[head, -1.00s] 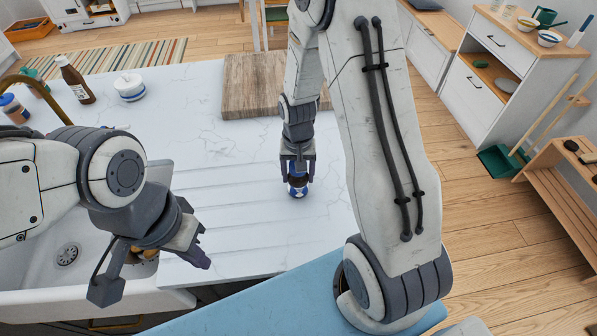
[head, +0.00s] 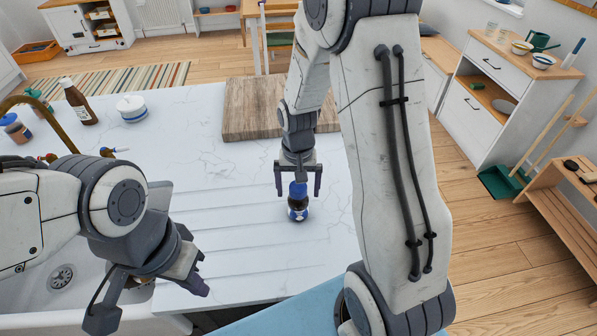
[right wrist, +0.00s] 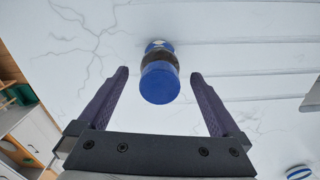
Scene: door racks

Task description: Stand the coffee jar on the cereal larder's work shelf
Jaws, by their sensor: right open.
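The coffee jar (head: 298,208), dark with a blue lid and a blue-and-white label, stands upright on the white marbled worktop (head: 235,160). My right gripper (head: 298,194) is open above it, pointing down, with a finger on each side of the lid. In the right wrist view, the blue lid (right wrist: 160,84) lies between the spread fingers (right wrist: 160,73), with a visible gap on both sides. My left gripper (head: 197,283) hangs near the sink's right edge with nothing seen in it; its fingers overlap. I cannot identify the cereal larder's work shelf.
A wooden board (head: 255,108) lies behind the jar. A brown bottle (head: 79,103), a white lidded pot (head: 131,108) and a blue-capped jar (head: 14,128) stand at the left, near the brass tap (head: 45,107). A white cabinet (head: 485,100) and a wooden rack (head: 560,195) stand at right.

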